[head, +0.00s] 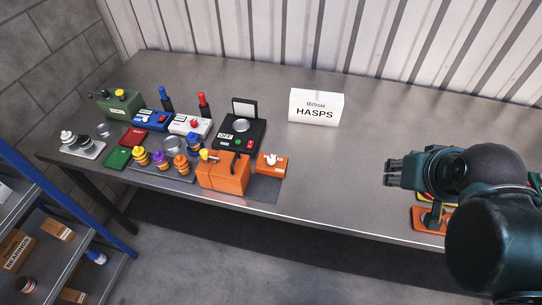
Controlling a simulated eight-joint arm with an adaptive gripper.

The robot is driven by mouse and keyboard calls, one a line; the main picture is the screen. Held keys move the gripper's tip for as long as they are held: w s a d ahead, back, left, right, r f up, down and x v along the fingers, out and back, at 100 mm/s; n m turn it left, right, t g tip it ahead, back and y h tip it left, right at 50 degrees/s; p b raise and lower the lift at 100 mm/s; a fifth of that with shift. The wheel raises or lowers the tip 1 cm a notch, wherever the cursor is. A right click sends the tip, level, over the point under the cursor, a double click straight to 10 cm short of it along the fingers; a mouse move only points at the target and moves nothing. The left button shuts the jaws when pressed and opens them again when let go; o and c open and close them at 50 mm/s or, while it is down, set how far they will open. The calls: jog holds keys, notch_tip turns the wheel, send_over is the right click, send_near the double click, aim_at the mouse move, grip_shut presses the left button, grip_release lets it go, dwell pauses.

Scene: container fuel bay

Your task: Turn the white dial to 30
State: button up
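A small orange box (268,168) with a white dial (272,159) on top sits on the metal table, right of a larger orange case. The dial's markings and setting are too small to read. My gripper (389,174) is above the right part of the table, pointing left, well apart from the dial. Nothing shows between its fingertips. The gap between its fingers is too small to judge.
The larger orange case (222,175) with a dark handle stands directly left of the dial box. A black device (238,133) with a round plate is behind it. Several bottles, boxes and jars crowd the left. A white HASPS sign (316,107) stands at the back. The table's middle (335,165) is clear.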

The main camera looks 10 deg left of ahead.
jog(key=w+a+r+n+g+p, duration=0.1)
jog(key=w+a+n+g+p, duration=0.15)
jog(key=w+a+n, duration=0.45)
jog(key=n+g+p, duration=0.5)
jog(key=n+p, duration=0.2)
jog(key=n, duration=0.6)
send_over(271, 159)
jog(key=shift+t, duration=0.25)
jog(key=shift+w+f, duration=0.1)
jog(key=shift+f, duration=5.8)
jog(key=shift+f, duration=0.15)
jog(key=shift+f, duration=3.75)
jog(key=c, duration=0.9)
